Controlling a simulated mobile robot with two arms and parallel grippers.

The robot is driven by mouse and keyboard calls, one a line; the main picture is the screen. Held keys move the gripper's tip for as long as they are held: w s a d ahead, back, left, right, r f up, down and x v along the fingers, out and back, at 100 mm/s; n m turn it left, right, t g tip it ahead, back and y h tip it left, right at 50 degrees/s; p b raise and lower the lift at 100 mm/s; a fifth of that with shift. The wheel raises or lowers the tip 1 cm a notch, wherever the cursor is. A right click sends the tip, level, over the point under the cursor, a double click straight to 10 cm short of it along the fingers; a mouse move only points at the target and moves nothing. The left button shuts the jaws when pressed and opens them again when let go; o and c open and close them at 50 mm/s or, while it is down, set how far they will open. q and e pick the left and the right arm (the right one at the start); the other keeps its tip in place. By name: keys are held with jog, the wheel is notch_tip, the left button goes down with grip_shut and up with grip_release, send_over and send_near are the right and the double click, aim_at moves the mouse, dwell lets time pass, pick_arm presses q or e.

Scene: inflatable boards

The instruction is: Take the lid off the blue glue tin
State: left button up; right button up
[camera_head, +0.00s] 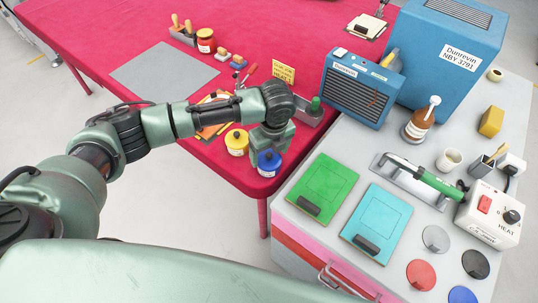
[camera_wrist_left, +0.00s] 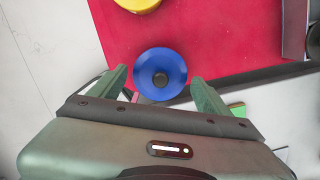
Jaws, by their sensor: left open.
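The blue glue tin (camera_head: 267,168) stands near the front corner of the red table, with a blue lid and a dark knob on top. In the left wrist view the round blue lid (camera_wrist_left: 146,63) shows from above, its dark knob (camera_wrist_left: 161,79) near the middle. My left gripper (camera_head: 271,147) is above the tin, pointing down. In the left wrist view my left gripper (camera_wrist_left: 157,78) is open, with one finger on each side of the lid; I cannot tell if they touch it. My right gripper is not in view.
A yellow tin (camera_head: 236,145) stands close to the left of the blue one. A red tin (camera_head: 205,42) is farther back. A grey tray (camera_head: 309,117) lies behind my gripper. The grey bench (camera_head: 300,211) on the right holds green and turquoise boards.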

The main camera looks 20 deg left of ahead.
pick_arm(q)
jog(key=shift+f, duration=0.25)
jog(key=c, duration=1.4)
jog(key=shift+s, duration=0.1)
grip_shut()
jog(key=shift+s, duration=0.1)
